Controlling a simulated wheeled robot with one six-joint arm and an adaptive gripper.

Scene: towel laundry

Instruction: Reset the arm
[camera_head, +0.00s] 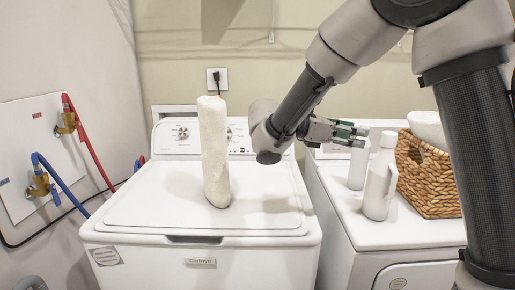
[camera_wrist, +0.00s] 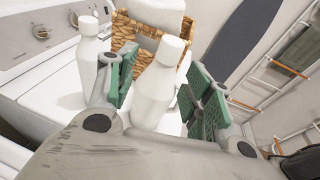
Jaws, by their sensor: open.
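My gripper (camera_head: 348,134) is in front of the right-hand machine's back, at the end of my bent arm in the head view. In the wrist view my gripper (camera_wrist: 165,92) has its two green-padded fingers spread apart. A white bottle (camera_wrist: 157,88) shows in the gap between them, farther off; I cannot tell that anything touches it. No object is held. In the head view a white bottle with a handle (camera_head: 379,180) stands on the right machine, below and right of the fingers.
A rolled cream towel (camera_head: 214,150) stands upright on the left washer (camera_head: 130,205). A wicker basket (camera_head: 430,185) with white cloth sits on the right machine (camera_head: 350,222). Another white bottle (camera_head: 358,168) stands behind the handled one. Red and blue hoses hang at the left wall.

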